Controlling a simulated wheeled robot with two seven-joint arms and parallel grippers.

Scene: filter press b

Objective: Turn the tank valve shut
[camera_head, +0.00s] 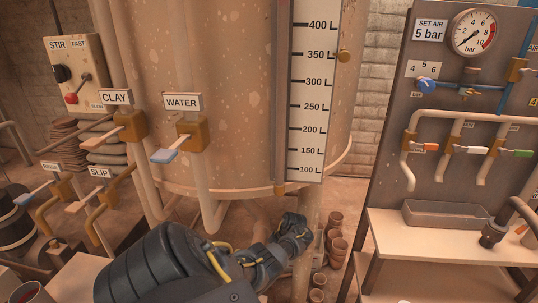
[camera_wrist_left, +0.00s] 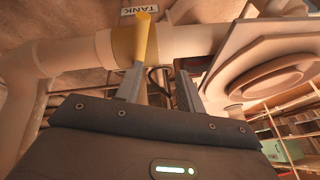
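The tank valve shows in the left wrist view, with a yellow lever (camera_wrist_left: 145,40) and a brass-coloured body (camera_wrist_left: 122,46) on a pale pipe under a "TANK" label (camera_wrist_left: 141,11). The lever's end points towards my left gripper (camera_wrist_left: 160,88). The gripper's two fingers are apart, and the lever lines up with the left finger in the picture; I cannot tell whether they touch. In the head view my left wrist (camera_head: 291,237) is low in front of the big tank (camera_head: 230,90); its fingers and the tank valve are hidden there. My right gripper is not in view.
Clay (camera_head: 131,127) and water (camera_head: 191,135) valves stick out at the tank's front left. Stacked pots (camera_head: 337,247) stand on the floor right of my left wrist. A pale bench (camera_head: 440,240) with a grey tray (camera_head: 450,214) stands at the right.

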